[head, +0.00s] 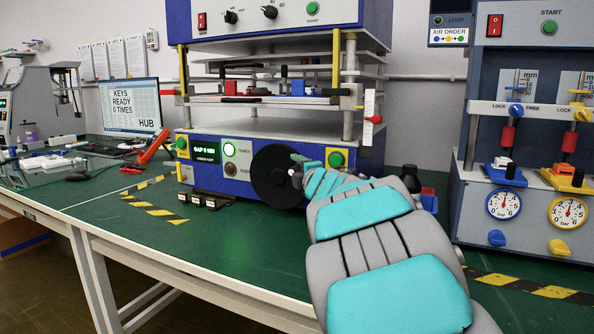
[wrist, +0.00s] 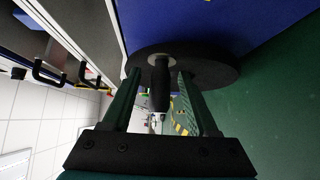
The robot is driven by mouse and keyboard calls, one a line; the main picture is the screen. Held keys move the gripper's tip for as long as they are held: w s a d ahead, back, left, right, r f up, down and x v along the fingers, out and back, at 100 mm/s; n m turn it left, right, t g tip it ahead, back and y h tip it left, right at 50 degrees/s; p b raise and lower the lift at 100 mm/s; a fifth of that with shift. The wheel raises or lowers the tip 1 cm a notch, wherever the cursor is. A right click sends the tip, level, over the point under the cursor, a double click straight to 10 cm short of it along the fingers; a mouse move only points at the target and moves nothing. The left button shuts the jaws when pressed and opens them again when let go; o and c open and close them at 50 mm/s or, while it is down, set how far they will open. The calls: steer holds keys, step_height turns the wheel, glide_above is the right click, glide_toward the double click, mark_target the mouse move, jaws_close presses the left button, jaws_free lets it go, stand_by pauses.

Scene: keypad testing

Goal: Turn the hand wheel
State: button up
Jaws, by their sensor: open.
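The hand wheel (head: 268,180) is a black disc on the front of the blue press base. In the wrist view the wheel (wrist: 215,70) lies just ahead of my gripper (wrist: 160,88), with its dark handle (wrist: 159,95) sticking out between my two fingers. The fingers stand apart on either side of the handle, with visible gaps. In the head view my gripper (head: 296,172) is at the wheel's right side, and my arm hides part of the wheel's surroundings.
The press (head: 210,155) has a small display reading what looks like "GAP 0 MM", a lit button (head: 229,149) and green knobs beside the wheel. A second machine with gauges (head: 504,205) stands at right. A monitor (head: 130,105) stands at left. Green table (head: 130,240) is clear in front.

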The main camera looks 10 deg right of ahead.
steer(key=s+d, duration=0.1)
steer(key=s, duration=0.6)
steer(key=shift+s+r, duration=0.15)
steer(key=shift+s, duration=0.15)
